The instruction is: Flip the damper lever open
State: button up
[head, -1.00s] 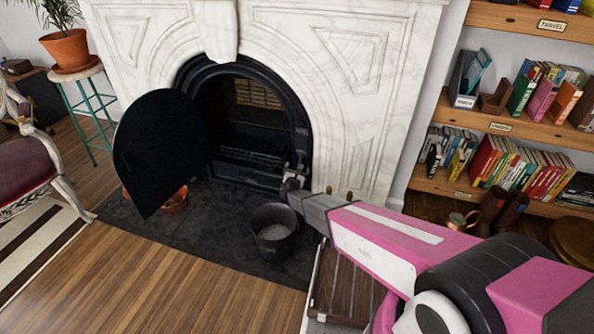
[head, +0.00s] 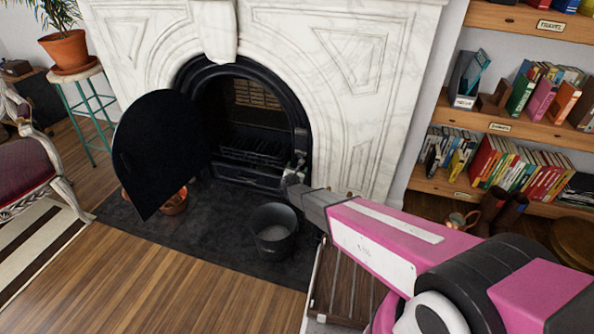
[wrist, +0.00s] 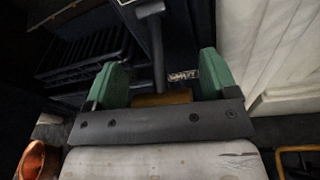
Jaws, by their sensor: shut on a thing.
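The damper lever shows in the wrist view as a dark rod (wrist: 157,48) with a brown-orange grip end (wrist: 162,99). My gripper (wrist: 160,72) has its two green fingers on either side of this lever, and is shut on it. In the head view my gripper (head: 292,178) reaches the right side of the black arched fireplace insert (head: 305,125). The lever is small and partly hidden there, so its exact angle is hard to tell.
The round black fireplace door (head: 160,155) stands swung out to the left. A dark bucket (head: 274,232) sits on the hearth below my arm. A copper pot (head: 174,203) is behind the door. A slatted wooden thing (head: 345,285) lies beneath my arm.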

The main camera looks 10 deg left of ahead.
jog(key=shift+s+a+r+g, duration=0.1)
jog(key=shift+s+r+g, duration=0.1)
jog(key=shift+r+g, duration=0.55)
jog(key=shift+s+a+r+g, duration=0.15)
jog(key=shift+r+g, duration=0.25)
jog(key=shift+g, duration=0.55)
jog(key=shift+s+d+r, duration=0.1)
jog(key=shift+r, duration=1.1)
jog(key=shift+w+r, duration=0.55)
jog(key=shift+r, duration=0.15)
jog(key=shift+w+f, duration=0.15)
jog(key=shift+w, duration=0.05)
jog(key=o, duration=1.2)
jog(key=shift+a, duration=0.2)
jog(key=shift+s, duration=0.1)
